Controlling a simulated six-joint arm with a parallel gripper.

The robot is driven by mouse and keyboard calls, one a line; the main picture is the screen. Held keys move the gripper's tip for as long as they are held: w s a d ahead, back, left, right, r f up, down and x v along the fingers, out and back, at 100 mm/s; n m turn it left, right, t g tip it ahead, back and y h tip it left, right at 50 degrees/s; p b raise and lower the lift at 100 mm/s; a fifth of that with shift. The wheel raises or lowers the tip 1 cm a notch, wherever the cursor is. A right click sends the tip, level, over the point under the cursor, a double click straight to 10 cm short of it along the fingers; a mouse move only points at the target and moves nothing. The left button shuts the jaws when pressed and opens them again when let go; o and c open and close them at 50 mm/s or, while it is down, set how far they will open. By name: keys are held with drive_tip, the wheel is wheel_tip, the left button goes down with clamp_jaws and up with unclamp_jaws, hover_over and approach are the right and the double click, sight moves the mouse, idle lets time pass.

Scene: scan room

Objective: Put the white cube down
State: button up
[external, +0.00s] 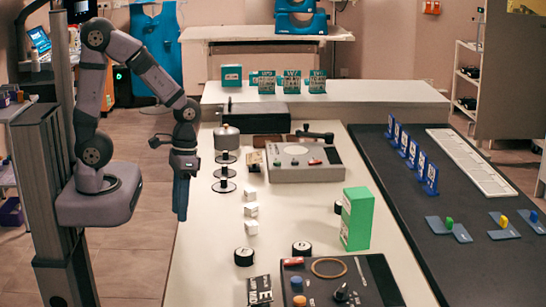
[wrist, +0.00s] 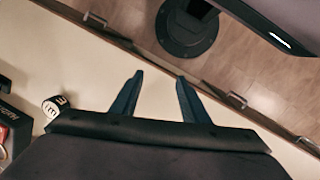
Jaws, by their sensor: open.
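No white cube is clearly seen in the wrist view.
The light table (external: 205,265) has black round pucks (external: 244,257), a green box (external: 356,218), a dark tray (external: 378,285), a grey device (external: 325,172) and a stand with discs (external: 224,172). The table strip left of the cubes is clear.

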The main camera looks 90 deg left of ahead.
drive_tip(key=m, duration=0.1)
drive_tip(key=m+t+y, duration=0.1)
drive_tip(key=m, duration=0.2)
drive_tip(key=shift+a+r+y, duration=0.25)
drive_tip(key=shift+r+y, duration=0.05)
drive_tip(key=shift+r, duration=0.05)
wheel_tip(320, 180, up, 4)
drive_tip(key=p, duration=0.4)
drive_tip(key=shift+r, duration=0.1)
